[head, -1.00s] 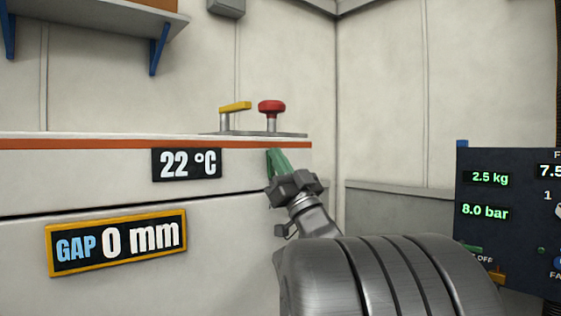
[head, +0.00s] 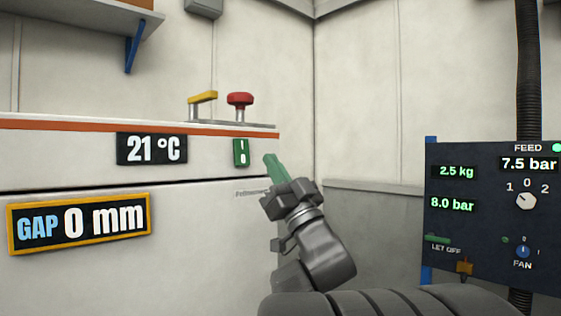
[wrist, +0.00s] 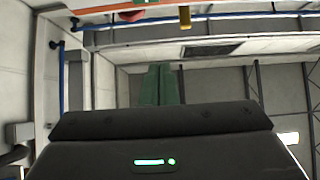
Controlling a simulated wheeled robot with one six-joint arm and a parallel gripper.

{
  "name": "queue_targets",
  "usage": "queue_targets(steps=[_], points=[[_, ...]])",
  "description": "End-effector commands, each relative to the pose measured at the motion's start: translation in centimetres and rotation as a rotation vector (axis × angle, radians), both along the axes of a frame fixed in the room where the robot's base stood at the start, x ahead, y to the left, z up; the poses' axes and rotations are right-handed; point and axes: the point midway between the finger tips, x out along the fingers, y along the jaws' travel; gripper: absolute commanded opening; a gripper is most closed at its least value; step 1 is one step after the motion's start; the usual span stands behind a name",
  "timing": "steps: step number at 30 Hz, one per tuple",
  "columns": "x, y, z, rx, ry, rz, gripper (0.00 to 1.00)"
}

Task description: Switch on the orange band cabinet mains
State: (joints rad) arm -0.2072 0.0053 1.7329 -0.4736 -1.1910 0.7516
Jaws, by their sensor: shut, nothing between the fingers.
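The orange band cabinet (head: 60,160) is white with an orange stripe along its top edge and fills the left of the head view. A small green rocker switch (head: 241,153) with white marks is on its front, right of the 21 °C display (head: 152,148). I cannot tell for sure which way the rocker is tipped. My gripper (head: 272,164) has green fingers, shut and empty, and appears just right of the switch, apart from it in the picture.
A yellow handle (head: 203,97) and a red mushroom knob (head: 239,99) stand on the cabinet top. A framed GAP 0 mm display (head: 80,222) is lower on its front. A dark feed panel (head: 480,225) with dials stands at right. Bare wall lies between.

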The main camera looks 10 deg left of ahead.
Motion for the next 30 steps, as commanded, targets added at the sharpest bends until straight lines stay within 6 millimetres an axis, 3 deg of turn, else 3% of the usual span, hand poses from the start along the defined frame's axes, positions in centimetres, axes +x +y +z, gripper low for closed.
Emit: queue_targets(steps=[6,18,30], points=[[-1.1,-1.4,-1.4,0.001,-0.001,0.000,0.00],[-1.2,-1.6,-1.5,0.000,0.001,0.001,0.00],[0.3,0.5,0.6,0.000,0.000,0.004,0.00]])
